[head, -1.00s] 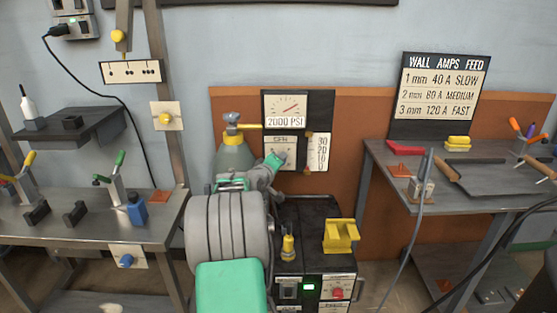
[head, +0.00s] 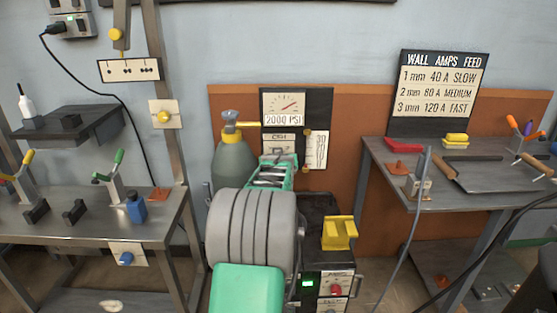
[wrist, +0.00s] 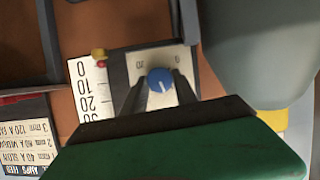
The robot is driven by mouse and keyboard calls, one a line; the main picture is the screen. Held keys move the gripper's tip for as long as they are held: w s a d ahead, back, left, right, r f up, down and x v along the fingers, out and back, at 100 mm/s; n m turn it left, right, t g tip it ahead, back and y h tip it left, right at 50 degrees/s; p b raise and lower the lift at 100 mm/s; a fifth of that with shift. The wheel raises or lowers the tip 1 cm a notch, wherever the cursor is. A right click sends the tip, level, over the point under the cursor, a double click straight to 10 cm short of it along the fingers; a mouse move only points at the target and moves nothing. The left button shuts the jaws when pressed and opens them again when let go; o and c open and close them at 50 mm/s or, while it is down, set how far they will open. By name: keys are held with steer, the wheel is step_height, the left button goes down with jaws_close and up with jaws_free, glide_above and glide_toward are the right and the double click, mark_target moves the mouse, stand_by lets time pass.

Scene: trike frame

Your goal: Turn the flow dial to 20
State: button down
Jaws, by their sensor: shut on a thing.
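The flow dial is a blue round knob (wrist: 160,80) with a pale pointer line, on a light dial plate in the wrist view. The plate's printed marks are too small and partly covered to read surely. My gripper (wrist: 159,86) has its two dark fingers closed on either side of the knob. In the head view my arm hides the knob and the fingers; the upper edge of the dial plate (head: 280,138) shows above my wrist. A scale card (wrist: 88,95) with 0, 10, 20 and 30 stands beside the dial, upside down in the wrist view.
A pressure gauge (head: 287,105) reading 2000 PSI sits above the dial. A grey gas cylinder (head: 235,162) with a yellow valve stands left of it. A black welder with a yellow block (head: 339,234) is below right. Tables flank both sides.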

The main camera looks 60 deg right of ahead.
steer(key=m+t, duration=0.1)
steer(key=m, duration=0.1)
steer(key=m+t+y, duration=0.1)
steer(key=m+t, duration=0.1)
steer(key=m, duration=0.1)
steer(key=m+t, duration=0.2)
steer(key=m, duration=0.1)
steer(key=shift+s+d+f+y+p, duration=0.1)
steer(key=shift+s+f+y+p, duration=0.15)
steer(key=shift+y+p, duration=0.15)
stand_by(0.5)
steer(key=c, duration=1.2)
jaws_free()
steer(key=shift+w, duration=0.1)
steer(key=shift+o, duration=1.2)
